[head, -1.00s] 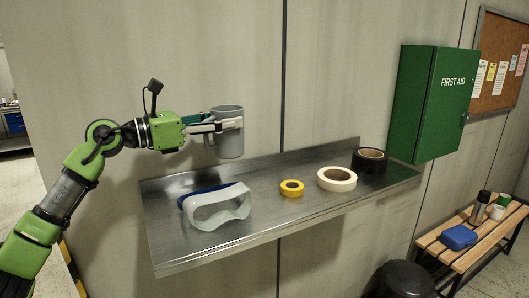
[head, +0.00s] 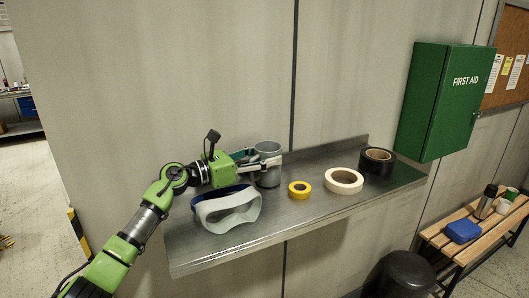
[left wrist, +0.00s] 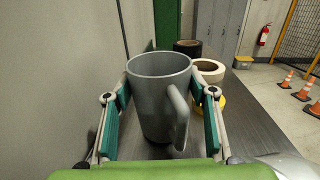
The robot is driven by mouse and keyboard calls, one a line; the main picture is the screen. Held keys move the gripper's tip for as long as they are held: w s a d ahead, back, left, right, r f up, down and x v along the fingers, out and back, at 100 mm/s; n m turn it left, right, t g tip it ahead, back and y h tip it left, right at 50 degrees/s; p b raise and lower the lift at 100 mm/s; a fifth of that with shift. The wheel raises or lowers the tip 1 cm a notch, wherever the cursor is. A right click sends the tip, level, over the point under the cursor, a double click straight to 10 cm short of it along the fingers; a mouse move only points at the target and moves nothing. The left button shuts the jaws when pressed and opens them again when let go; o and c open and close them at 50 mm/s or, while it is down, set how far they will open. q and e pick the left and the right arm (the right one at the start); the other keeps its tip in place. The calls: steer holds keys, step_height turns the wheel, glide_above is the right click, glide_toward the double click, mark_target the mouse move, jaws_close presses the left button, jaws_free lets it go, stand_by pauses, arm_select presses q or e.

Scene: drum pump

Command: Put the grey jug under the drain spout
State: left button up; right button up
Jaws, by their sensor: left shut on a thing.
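The grey jug (head: 268,172) is upright at the back of the metal shelf (head: 225,250), with its base over or on the shelf surface; I cannot tell if it touches. My left gripper (head: 258,164) is shut on the jug, coming from the left. In the left wrist view the jug (left wrist: 158,100) stands between the two green-padded fingers, open mouth up, its handle on the right towards the camera. The inside bottom of the jug is hidden. The drain spout and my right gripper are not in view.
White-framed goggles (head: 228,212) lie just in front of the gripper. A yellow tape roll (head: 300,189), a white roll (head: 343,181) and a black roll (head: 377,161) lie to the right. A wall stands behind the shelf; a green first aid cabinet (head: 440,100) hangs at right.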

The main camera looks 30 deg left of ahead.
arm_select(q)
steer(key=shift+f, duration=0.15)
steer(key=o, duration=1.2)
steer(key=shift+c, duration=0.2)
